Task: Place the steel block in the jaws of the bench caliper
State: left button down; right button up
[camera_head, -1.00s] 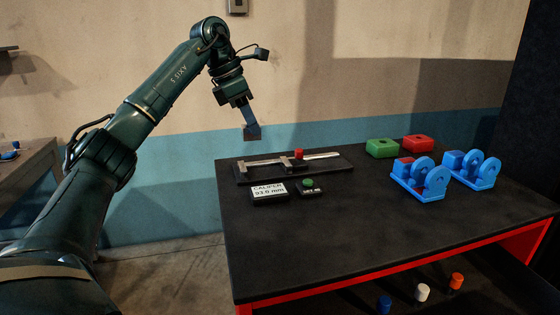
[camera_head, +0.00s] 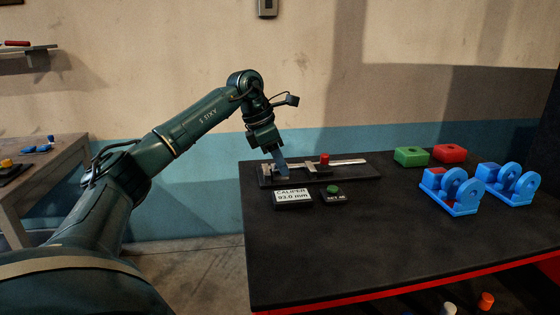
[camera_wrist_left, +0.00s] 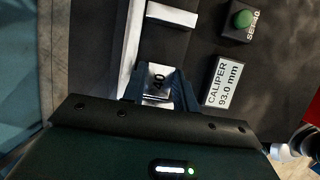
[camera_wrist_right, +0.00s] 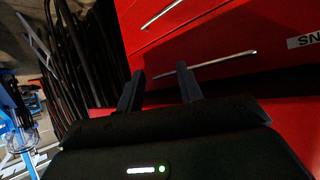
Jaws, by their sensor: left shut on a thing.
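The bench caliper (camera_head: 345,162) lies on its dark base on the black table, with a red knob on its sliding part. Its display (camera_head: 292,196) reads 93.0 mm. My left gripper (camera_head: 282,172) is low over the caliper's left part, its fingers pointing down. Contact with the base cannot be told. My right gripper (camera_wrist_right: 160,88) is open and empty.
A button box (camera_head: 334,194) sits beside the display. A green block (camera_head: 411,156), a red block (camera_head: 449,153) and two blue fixtures (camera_head: 452,190) stand at the right. The table's front is clear. Red drawers (camera_wrist_right: 225,30) are near my right gripper.

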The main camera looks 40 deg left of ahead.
pick_arm(q)
jog(key=c, duration=1.1)
grip_release()
jog(key=v, duration=1.2)
jog(key=shift+p, duration=0.3)
